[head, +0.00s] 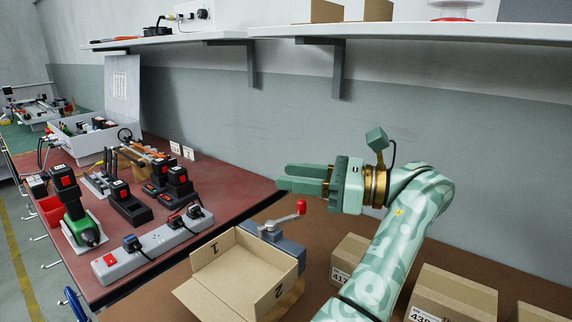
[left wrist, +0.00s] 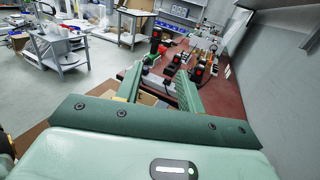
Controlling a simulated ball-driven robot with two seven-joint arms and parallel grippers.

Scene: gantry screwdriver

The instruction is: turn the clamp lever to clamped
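The clamp lever (head: 284,219) is a grey arm with a red knob (head: 301,207) at its raised right end. It sits on a blue-grey clamp block (head: 290,248) behind the open cardboard box. My left gripper (head: 284,177) is above and slightly left of the knob in the head view, apart from it in the picture. Its two green fingers point left and are spread with nothing between them. They also stand apart in the left wrist view (left wrist: 158,72), where I cannot make out the lever. My right gripper is in neither view.
The open cardboard box (head: 222,255) stands just in front of the clamp. A power strip (head: 150,248) and several tools and chargers crowd the red bench at the left. Closed boxes (head: 352,256) stand at the right. A shelf (head: 400,33) runs along the wall above.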

